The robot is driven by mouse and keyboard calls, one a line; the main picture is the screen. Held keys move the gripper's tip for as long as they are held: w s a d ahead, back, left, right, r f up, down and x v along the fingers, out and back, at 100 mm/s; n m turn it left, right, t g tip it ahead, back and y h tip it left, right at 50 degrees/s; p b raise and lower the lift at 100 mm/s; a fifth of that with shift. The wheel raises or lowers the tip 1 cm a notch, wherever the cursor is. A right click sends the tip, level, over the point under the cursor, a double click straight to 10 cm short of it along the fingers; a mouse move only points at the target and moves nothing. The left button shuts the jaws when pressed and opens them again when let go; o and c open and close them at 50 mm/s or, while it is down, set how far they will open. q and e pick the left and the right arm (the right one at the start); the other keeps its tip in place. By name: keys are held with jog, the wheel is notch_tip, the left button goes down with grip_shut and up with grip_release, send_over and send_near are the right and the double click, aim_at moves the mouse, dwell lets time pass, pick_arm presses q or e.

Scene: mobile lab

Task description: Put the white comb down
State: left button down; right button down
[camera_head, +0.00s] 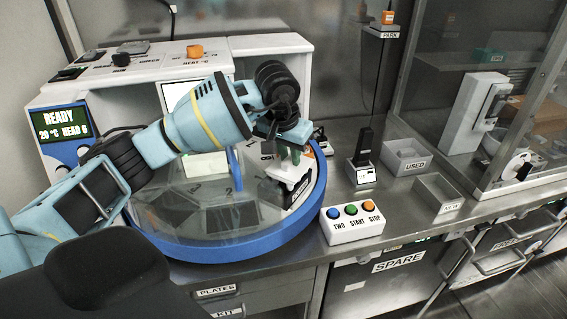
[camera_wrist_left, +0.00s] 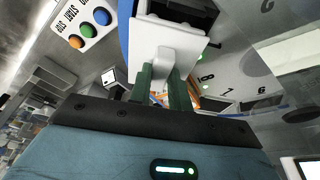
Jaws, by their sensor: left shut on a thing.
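My left gripper (camera_head: 290,153) is over the right part of a round, blue-rimmed turntable (camera_head: 315,190) with numbered places. It is shut on the white comb (camera_head: 288,171). In the left wrist view, the green fingers (camera_wrist_left: 165,84) close on the narrow white stem of the comb (camera_wrist_left: 166,48). A wider white part with a dark face (camera_wrist_left: 182,14) lies beyond the stem. Dark and white parts show just below the comb in the head view. I cannot tell whether the comb touches anything beneath it. My right gripper is not in view.
A button box (camera_head: 352,222) stands right of the turntable. Behind it are a small dark device (camera_head: 363,160) and trays, one labelled USED (camera_head: 405,158). The white machine (camera_head: 265,45) rises behind the turntable, its READY screen (camera_head: 60,124) at left. A glass cabinet stands at right.

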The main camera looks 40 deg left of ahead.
pick_arm(q)
jog(key=shift+a, duration=0.15)
jog(key=f, duration=0.1)
jog(key=a+f, duration=0.1)
jog(key=shift+s+f+p, duration=0.15)
jog(key=shift+f+p, duration=0.15)
jog(key=shift+f, duration=0.55)
jog(key=shift+f, duration=0.15)
jog(key=c, duration=1.3)
grip_release()
